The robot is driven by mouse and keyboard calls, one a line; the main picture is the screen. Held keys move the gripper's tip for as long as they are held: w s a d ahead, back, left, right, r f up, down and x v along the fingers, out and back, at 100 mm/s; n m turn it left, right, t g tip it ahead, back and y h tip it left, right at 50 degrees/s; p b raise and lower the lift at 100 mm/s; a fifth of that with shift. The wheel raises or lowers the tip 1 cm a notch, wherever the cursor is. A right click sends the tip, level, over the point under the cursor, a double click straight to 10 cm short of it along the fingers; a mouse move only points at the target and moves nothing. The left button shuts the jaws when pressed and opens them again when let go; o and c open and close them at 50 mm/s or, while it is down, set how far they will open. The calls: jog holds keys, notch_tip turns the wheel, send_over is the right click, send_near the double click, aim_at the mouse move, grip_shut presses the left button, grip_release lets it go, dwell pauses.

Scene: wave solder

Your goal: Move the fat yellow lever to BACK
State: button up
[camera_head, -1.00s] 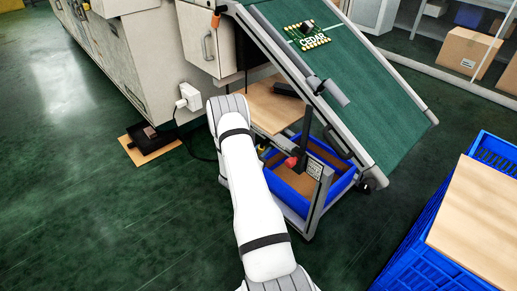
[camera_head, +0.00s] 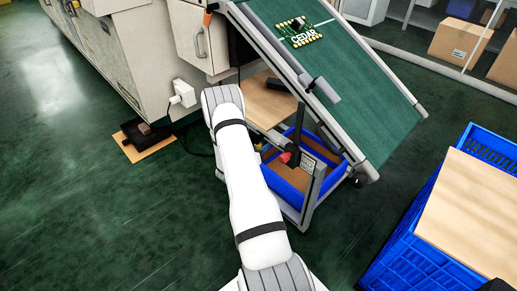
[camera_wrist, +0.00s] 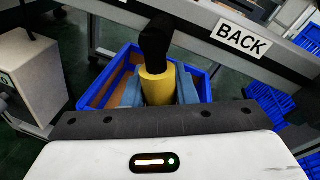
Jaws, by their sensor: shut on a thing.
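The fat yellow lever (camera_wrist: 157,86) stands in the middle of the wrist view, with a black top (camera_wrist: 155,45) above its yellow part. My gripper (camera_wrist: 158,92) is shut on the yellow part, with one blue-grey finger on each side. A white BACK label (camera_wrist: 241,39) is on the grey rail (camera_wrist: 205,25), up and to the right of the lever. In the head view my white arm hides the gripper, and only a small bit of yellow shows beside it.
A blue crate (camera_head: 290,191) stands under the sloping green conveyor (camera_head: 345,90). A blue crate with a wooden board (camera_head: 475,215) stands at the right.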

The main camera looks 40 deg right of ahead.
jog(key=shift+d+r, duration=0.1)
jog(key=shift+d, duration=0.05)
jog(key=o, duration=1)
jog(key=shift+a, duration=0.2)
jog(key=p+v, duration=0.1)
jog(key=v, duration=0.6)
jog(key=shift+a+p, duration=0.3)
jog(key=shift+p, duration=0.1)
jog(key=shift+s, duration=0.1)
